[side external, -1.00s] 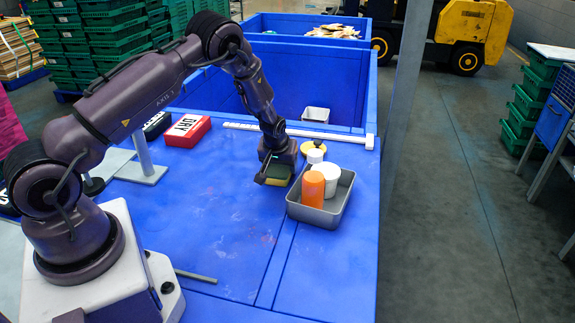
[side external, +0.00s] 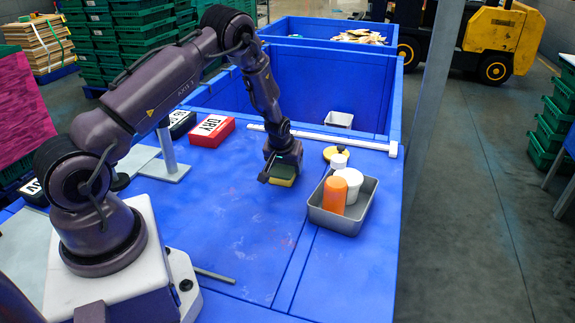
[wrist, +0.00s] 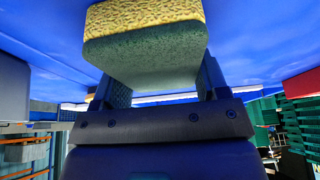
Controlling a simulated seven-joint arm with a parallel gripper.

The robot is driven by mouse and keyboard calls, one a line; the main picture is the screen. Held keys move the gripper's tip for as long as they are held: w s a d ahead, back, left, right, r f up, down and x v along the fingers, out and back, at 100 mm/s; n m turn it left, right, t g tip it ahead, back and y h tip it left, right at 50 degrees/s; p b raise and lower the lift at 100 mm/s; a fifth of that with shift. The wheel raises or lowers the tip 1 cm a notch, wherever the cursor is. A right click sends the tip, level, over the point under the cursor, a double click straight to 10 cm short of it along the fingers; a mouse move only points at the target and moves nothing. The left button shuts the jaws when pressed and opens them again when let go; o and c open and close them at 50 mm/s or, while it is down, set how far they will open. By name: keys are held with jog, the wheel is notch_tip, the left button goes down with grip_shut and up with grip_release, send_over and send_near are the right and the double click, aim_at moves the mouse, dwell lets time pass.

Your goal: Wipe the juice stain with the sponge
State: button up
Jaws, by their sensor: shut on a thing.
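My gripper (side external: 282,172) is shut on a sponge (side external: 283,181) with a yellow layer and a dark green layer. The sponge also fills the upper middle of the wrist view (wrist: 145,50), between my two fingers. It is low over the blue table, left of the metal tray; I cannot tell whether it touches the surface. Faint reddish marks, possibly the juice stain (side external: 288,243), show on the table nearer the camera than the sponge. Their outline is unclear.
The metal tray (side external: 318,217) holds an orange container (side external: 334,195) and white containers (side external: 351,184). A red DRY box (side external: 211,131) and a post on a grey plate (side external: 170,165) stand left. The middle front table is mostly clear.

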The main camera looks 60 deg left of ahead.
jog(key=shift+r, duration=3)
jog(key=shift+r, duration=0.1)
jog(key=shift+r, duration=1.4)
